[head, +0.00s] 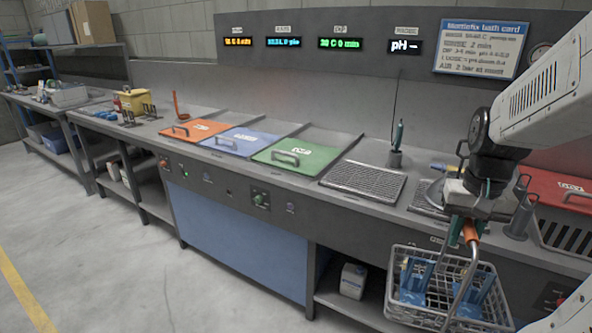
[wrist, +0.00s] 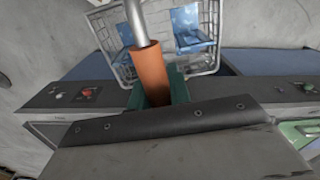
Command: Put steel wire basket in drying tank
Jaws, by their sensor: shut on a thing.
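The steel wire basket (head: 412,312) hangs from a bent metal handle with an orange grip, in front of the bench edge at the lower right of the head view. Blue parts (head: 415,280) sit in it. My gripper (head: 466,232) is shut on the orange grip, above the basket. In the wrist view, the green fingers close around the orange grip (wrist: 153,75), and the basket (wrist: 216,38) shows beyond it. A tank with a red lid (head: 562,184) stands at the far right; its label is too small to read surely, and my arm partly covers its surroundings.
Orange (head: 196,128), blue (head: 238,142) and green (head: 290,153) lids lie along the bench to the left, with a drain grate (head: 365,180) beside the green one. A white jug (head: 352,280) stands on the lower shelf. The floor at left is clear.

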